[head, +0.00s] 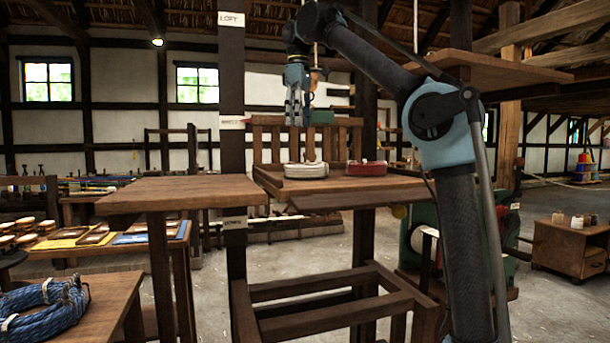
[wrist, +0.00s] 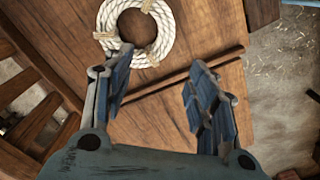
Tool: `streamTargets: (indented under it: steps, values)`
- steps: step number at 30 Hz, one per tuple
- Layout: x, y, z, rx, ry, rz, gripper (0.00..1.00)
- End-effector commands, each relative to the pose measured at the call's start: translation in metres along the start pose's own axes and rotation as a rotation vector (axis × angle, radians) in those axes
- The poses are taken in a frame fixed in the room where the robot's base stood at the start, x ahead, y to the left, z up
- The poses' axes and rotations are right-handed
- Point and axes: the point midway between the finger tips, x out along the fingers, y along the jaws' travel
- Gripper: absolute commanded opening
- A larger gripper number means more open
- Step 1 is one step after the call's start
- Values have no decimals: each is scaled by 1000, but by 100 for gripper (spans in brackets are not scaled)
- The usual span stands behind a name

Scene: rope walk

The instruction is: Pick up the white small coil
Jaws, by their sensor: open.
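The white small coil (head: 307,170) lies flat on a wooden tray-like platform (head: 330,187) with a slatted back. In the wrist view the white coil (wrist: 124,42) is a rope ring with several tan bindings, at the top left of centre. My gripper (head: 297,112) hangs above the platform, higher than the coil and slightly left of it in the head view. In the wrist view my gripper (wrist: 160,85) is open, with nothing between its fingers. The coil lies beyond the fingertips, apart from them.
A red coil (head: 366,168) lies right of the white one on the same platform. The slatted back (head: 340,140) rises behind both. A wooden table (head: 190,188) adjoins at left with a clear top. A blue rope coil (head: 45,312) lies on a table at lower left.

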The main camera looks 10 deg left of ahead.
Motion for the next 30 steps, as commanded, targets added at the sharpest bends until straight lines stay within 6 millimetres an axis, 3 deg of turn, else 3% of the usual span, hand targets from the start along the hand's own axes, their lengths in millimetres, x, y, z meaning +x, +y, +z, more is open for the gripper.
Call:
streamTargets:
  steps: [21,30]
  values:
    - [94,1,3,5,0,0,53]
    - [110,0,4,5,0,0,53]
